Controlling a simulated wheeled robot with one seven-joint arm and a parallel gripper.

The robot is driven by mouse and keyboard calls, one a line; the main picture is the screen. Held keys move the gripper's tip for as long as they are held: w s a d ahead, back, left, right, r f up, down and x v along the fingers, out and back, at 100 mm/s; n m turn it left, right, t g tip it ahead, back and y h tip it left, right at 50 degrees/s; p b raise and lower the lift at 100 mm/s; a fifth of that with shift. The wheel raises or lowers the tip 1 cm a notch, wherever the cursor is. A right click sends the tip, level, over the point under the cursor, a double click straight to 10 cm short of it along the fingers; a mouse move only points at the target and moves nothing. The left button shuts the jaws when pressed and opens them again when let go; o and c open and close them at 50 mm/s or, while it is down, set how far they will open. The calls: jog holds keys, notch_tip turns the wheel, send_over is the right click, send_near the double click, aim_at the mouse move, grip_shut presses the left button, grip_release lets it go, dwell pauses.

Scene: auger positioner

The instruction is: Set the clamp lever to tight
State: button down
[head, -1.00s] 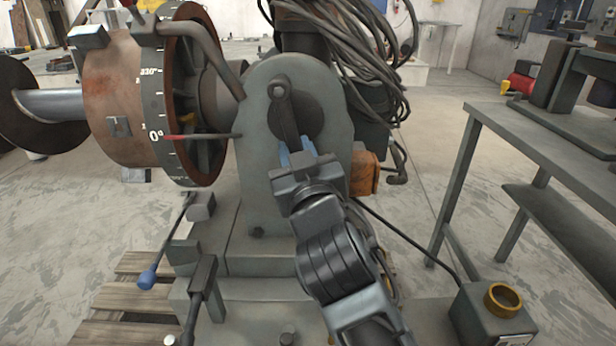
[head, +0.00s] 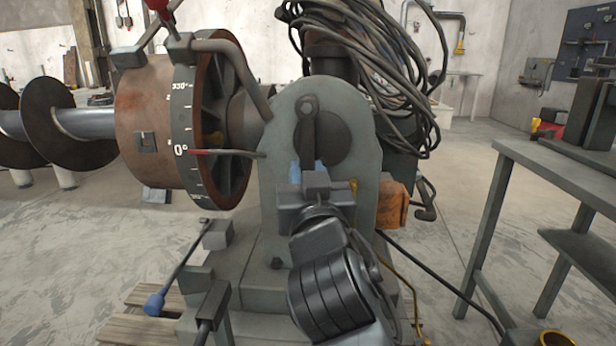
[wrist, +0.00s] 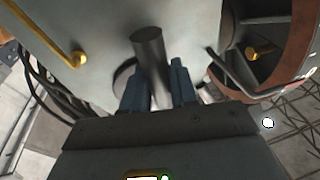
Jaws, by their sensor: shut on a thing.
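My gripper (head: 308,172) is at the front of the grey gear housing (head: 283,205), its blue fingers shut on the handle of a short dark crank arm (head: 305,130). In the wrist view, the round dark handle (wrist: 149,58) stands between the fingers. The crank's upper end is a round boss; its lower end is partly hidden by my gripper. A thin lever with a blue knob (head: 155,303) slants down at lower left, and a red-knobbed lever (head: 158,6) shows at the top, cut off. My gripper touches neither. No label shows which is the clamp lever.
A rusty drum with a degree ring (head: 183,125) stands left, its red pointer (head: 225,152) at 0°. Cables (head: 385,70) hang over the housing's top right. A grey bench (head: 545,165) stands right. Open floor (head: 80,240) lies at left.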

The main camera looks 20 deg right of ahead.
jog(key=c, duration=1)
grip_release()
jog(key=shift+a, duration=0.1)
jog(key=v, duration=0.7)
jog(key=shift+s, duration=0.35)
jog(key=shift+f, duration=0.1)
jog(key=s+d+f+n+g+y, duration=0.2)
jog(key=s+f+y, duration=0.1)
jog(key=s+f, duration=0.75)
jog(key=s+d+f+n+g+y, duration=0.1)
jog(key=s+d+f+n+y, duration=0.1)
jog(key=s+f, duration=0.85)
jog(key=s+d+r+m+g, duration=0.1)
jog(key=s+d, duration=0.1)
jog(key=s, duration=0.7)
jog(key=s+d+g, duration=0.1)
jog(key=s+d, duration=0.1)
jog(key=s, duration=0.6)
notch_tip(320, 180, up, 23)
jog(key=p, duration=2.3)
jog(key=shift+s+r+h, duration=0.15)
jog(key=shift+s+h, duration=0.25)
